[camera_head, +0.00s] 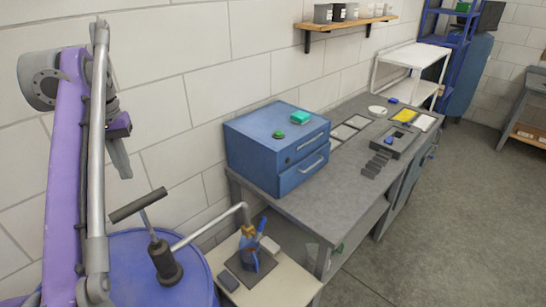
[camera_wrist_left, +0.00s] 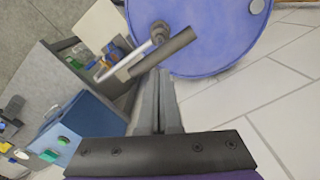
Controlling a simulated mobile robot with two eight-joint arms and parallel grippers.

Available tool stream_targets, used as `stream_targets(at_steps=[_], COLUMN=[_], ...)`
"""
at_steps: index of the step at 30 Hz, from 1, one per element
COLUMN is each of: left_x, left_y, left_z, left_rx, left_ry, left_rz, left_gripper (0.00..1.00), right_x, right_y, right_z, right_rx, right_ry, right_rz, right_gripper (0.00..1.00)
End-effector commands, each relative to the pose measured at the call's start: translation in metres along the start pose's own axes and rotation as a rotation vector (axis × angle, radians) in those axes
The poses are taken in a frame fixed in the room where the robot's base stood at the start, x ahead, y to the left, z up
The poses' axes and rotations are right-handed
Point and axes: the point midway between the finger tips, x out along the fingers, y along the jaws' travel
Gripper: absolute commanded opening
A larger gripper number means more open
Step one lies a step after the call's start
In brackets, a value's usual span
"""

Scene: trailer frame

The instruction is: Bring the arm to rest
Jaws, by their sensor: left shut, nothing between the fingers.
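My left arm rises at the left of the head view, with a purple link and a grey tube. My left gripper (camera_head: 124,172) hangs from its upper end with grey fingers pointing down, in front of the white block wall. In the left wrist view the two fingers (camera_wrist_left: 161,75) lie side by side, shut with nothing between them. From that view they point toward the blue drum (camera_wrist_left: 205,35) and the dark handle (camera_wrist_left: 162,55) of its pump. In the head view the gripper is above the drum (camera_head: 130,275) and apart from it. My right gripper is not in view.
The pump (camera_head: 165,262) stands on the drum, its spout reaching over a small table (camera_head: 285,285) with a blue bottle (camera_head: 249,252). A grey workbench (camera_head: 325,190) holds a blue drawer cabinet (camera_head: 262,150) and flat parts. A wall shelf (camera_head: 345,22) is above. Open floor (camera_head: 440,220) is at right.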

Motion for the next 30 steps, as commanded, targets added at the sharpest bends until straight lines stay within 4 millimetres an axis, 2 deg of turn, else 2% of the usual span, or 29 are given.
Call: stream_targets(at_steps=[4,8,14,19,24,27,30], left_x=[0.005,0.026,0.091,0.164,0.234,0.262,0.278], left_y=[0.009,0.034,0.079,0.106,0.119,0.122,0.123], left_z=[0.004,0.019,0.066,0.122,0.174,0.194,0.205], left_rx=[0.017,0.067,0.170,0.255,0.323,0.348,0.360], left_ry=[0.021,0.088,0.241,0.370,0.478,0.517,0.541], left_rz=[-0.001,-0.001,0.014,0.041,0.075,0.091,0.100], left_gripper=[0.00,0.00,0.00,0.00,0.00,0.00,0.00], right_x=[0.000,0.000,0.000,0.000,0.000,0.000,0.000], right_y=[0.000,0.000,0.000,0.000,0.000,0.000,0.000], right_z=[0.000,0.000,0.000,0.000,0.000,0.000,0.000], right_rx=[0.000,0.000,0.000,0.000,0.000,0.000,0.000], right_ry=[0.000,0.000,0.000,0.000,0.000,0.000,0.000], right_rz=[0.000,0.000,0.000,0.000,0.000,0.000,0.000], right_gripper=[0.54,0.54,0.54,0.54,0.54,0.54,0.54])
